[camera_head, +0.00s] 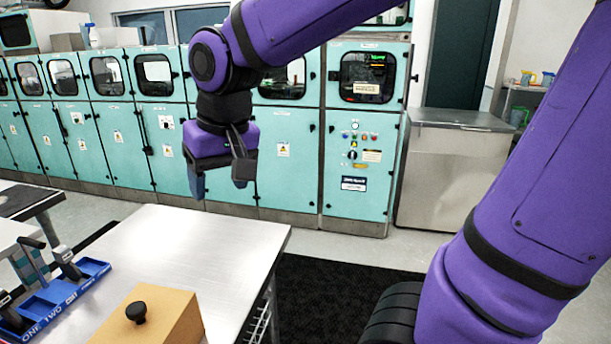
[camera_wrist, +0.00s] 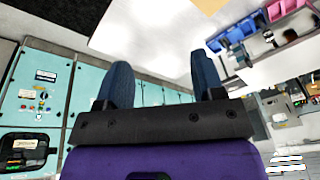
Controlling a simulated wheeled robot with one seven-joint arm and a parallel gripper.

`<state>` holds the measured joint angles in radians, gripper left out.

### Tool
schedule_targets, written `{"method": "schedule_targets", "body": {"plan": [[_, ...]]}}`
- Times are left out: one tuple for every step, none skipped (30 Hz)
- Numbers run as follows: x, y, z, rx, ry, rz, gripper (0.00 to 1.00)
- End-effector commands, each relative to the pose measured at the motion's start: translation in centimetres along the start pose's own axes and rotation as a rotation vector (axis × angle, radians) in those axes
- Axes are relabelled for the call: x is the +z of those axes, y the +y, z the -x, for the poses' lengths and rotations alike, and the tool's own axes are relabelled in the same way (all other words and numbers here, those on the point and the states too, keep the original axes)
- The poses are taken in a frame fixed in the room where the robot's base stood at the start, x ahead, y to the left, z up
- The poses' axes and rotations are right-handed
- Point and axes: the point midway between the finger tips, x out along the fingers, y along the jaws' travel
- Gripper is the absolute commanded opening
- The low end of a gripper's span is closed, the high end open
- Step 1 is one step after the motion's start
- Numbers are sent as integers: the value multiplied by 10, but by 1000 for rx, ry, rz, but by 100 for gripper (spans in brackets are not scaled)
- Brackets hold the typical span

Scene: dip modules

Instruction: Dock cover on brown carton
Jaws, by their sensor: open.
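A brown carton (camera_head: 172,325) stands on the steel table at the bottom of the head view, partly cut off by the frame edge. A black round knob (camera_head: 136,312) stands up from its top; I cannot tell whether a separate cover carries it. My gripper (camera_head: 219,186) hangs above and beyond the table's far edge, well away from the carton. In the wrist view my gripper (camera_wrist: 162,80) has its two dark blue fingers apart with nothing between them. A tan patch at the top edge there is probably the carton (camera_wrist: 210,4).
The steel table (camera_head: 200,240) has clear room behind the carton. A blue tray (camera_head: 85,275) with slots and dark upright parts lies at its left. Teal cabinets (camera_head: 285,175) line the back wall. A metal cabinet (camera_head: 450,170) stands at right. A black mat (camera_head: 320,290) covers the floor.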

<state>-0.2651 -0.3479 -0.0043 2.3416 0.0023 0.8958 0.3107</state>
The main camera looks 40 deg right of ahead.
Motion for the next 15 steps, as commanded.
{"method": "schedule_targets", "body": {"plan": [[10, 14, 10, 0, 31, -1, 62], [16, 21, 15, 1, 46, 4, 62], [24, 30, 20, 3, 66, 9, 62], [30, 36, 24, 6, 81, 13, 62], [36, 42, 28, 9, 95, 17, 62], [44, 49, 32, 13, 115, 23, 62], [51, 54, 35, 17, 128, 27, 62], [57, 59, 38, 21, 142, 31, 62], [64, 65, 40, 27, 158, 37, 62], [70, 68, 42, 32, 169, 40, 62], [74, 71, 44, 36, 179, 45, 62], [80, 75, 45, 41, 190, 49, 62], [84, 77, 46, 45, 197, 53, 62], [87, 79, 46, 48, 203, 54, 62], [90, 81, 47, 52, 210, 58, 62]]}}
